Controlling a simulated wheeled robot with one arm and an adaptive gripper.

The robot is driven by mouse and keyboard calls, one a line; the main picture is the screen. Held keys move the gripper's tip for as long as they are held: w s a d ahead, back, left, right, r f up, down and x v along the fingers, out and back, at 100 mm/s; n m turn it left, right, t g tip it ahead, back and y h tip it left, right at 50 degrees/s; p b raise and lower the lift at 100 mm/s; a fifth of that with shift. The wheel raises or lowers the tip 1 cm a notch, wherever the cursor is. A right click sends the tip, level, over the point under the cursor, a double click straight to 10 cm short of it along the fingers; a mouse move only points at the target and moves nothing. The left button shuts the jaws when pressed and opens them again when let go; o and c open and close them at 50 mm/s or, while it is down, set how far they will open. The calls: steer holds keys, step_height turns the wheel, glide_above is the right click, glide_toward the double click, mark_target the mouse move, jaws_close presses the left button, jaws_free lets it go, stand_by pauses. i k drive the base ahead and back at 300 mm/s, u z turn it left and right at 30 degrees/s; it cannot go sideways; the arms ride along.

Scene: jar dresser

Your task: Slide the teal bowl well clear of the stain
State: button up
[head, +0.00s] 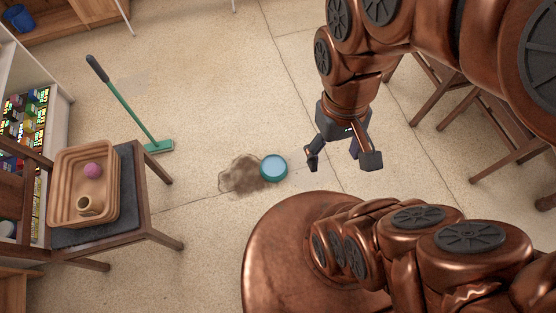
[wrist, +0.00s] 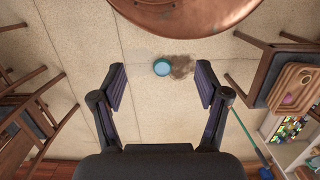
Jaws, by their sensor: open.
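The teal bowl (head: 273,169) is on the floor in the head view, with pale blue inside. It sits at the right edge of the brown stain (head: 240,175) and overlaps it. In the wrist view the bowl (wrist: 163,67) appears between and beyond my fingers, with the stain (wrist: 183,66) to its right. My gripper (head: 342,163) is open and empty, to the right of the bowl in the head view and apart from it. In the wrist view both fingers of my gripper (wrist: 160,88) are spread wide.
A chair (head: 149,215) at left holds a tan tray (head: 117,185) with a pink ball (head: 93,170) and a small mug (head: 90,206). A green broom (head: 132,112) lies beyond the stain. Wooden chairs (head: 440,90) stand at right. Floor above the bowl is clear.

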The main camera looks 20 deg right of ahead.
mark_target(273, 168)
steer(key=k, duration=0.5)
steer(key=u, duration=1.85)
steer(key=i, duration=1.1)
steer(key=z, duration=1.2)
